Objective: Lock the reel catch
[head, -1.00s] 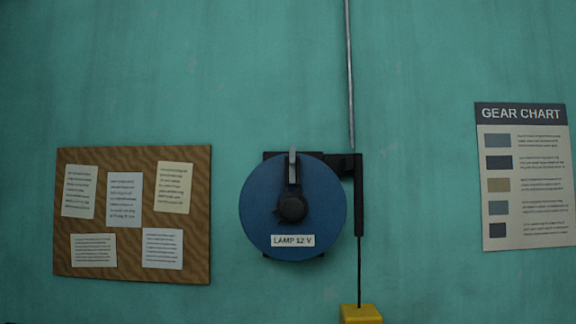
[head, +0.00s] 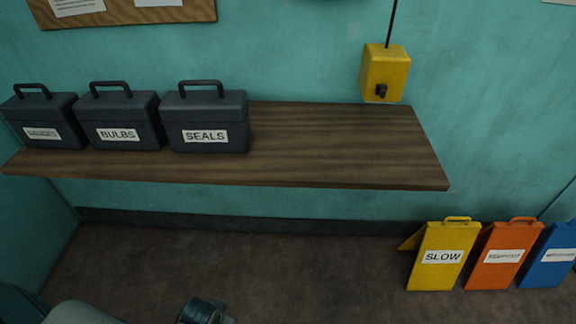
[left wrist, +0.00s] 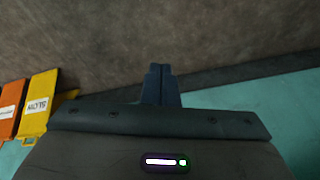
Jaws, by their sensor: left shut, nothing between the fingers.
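The reel and its catch are out of the head view, apart from what may be a thin dark sliver of the reel's lower edge at the top. The yellow box (head: 385,74) with a dark switch hangs on a dark cord in front of the teal wall, above the shelf's right part. My left gripper (left wrist: 161,72) shows in the left wrist view with its fingers together and empty, with floor and the wall's foot beyond. It is not near the reel in any view. My right gripper is in neither view.
A wooden shelf (head: 330,150) spans the wall, with dark cases on its left, including BULBS (head: 118,133) and SEALS (head: 205,135). Its right part is bare. A yellow SLOW sign (head: 440,257), an orange sign (head: 495,257) and a blue sign (head: 552,257) stand on the floor at right.

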